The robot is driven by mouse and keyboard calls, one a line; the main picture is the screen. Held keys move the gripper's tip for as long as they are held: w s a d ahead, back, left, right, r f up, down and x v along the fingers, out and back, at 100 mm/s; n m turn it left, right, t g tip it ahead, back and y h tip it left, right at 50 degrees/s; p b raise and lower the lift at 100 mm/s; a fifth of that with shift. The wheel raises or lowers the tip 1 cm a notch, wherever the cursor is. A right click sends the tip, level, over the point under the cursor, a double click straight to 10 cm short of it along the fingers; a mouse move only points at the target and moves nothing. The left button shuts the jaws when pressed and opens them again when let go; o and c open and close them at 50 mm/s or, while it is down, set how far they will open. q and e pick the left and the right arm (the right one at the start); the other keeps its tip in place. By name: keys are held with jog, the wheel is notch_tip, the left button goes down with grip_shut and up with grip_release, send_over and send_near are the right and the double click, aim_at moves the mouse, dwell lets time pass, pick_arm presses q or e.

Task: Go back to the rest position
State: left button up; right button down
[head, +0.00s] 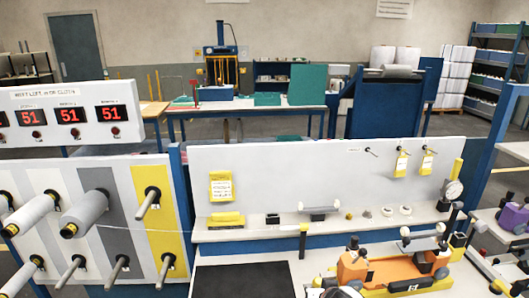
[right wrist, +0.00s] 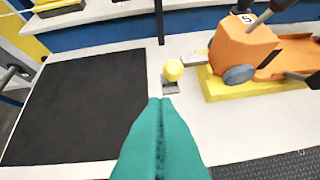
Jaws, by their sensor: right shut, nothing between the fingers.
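My right gripper (right wrist: 160,103) shows in the right wrist view. Its two teal fingers are pressed together with nothing between them. It points over the white worktop (right wrist: 128,130), between a black mat (right wrist: 75,105) and an orange machine on a yellow base (right wrist: 240,50). A small yellow ball on a grey foot (right wrist: 173,70) stands just beyond the fingertips. Whether the fingers touch the worktop I cannot tell. My left gripper is not in view in either picture. In the head view the black mat (head: 243,280) and the orange machine (head: 385,268) lie at the bottom.
A grey panel with spools and pegs (head: 95,220) stands at the left, under a box with red displays (head: 70,115). A white back panel (head: 320,170) and a narrow shelf (head: 260,233) stand behind the worktop. Purple machine parts (head: 512,218) are at the right.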

jog(key=s+a+f+n+g, duration=0.1)
jog(key=s+a+f+g, duration=0.15)
jog(key=s, duration=0.85)
jog(key=s+d+n+g, duration=0.1)
jog(key=s+d, duration=0.2)
jog(key=s, duration=0.8)
jog(key=s+d+n+g, duration=0.1)
jog(key=s+d+g, duration=0.15)
jog(key=s, duration=0.75)
jog(key=s+f+b+x, duration=0.1)
jog(key=s+b+x, duration=0.2)
jog(key=x, duration=1.1)
jog(key=s+f+b+x, duration=0.15)
jog(key=s+x, duration=0.25)
jog(key=x, duration=1)
jog(key=s+d+f+g+b, duration=0.1)
jog(key=s+f+b, duration=0.2)
jog(key=s+f, duration=0.5)
jog(key=s+d+f+b, duration=0.2)
jog(key=s+f, duration=0.7)
jog(key=f, duration=0.5)
jog(key=shift+d+f+g+b, duration=0.25)
jog(key=shift+f+g+b, duration=0.15)
jog(key=shift+b, duration=0.1)
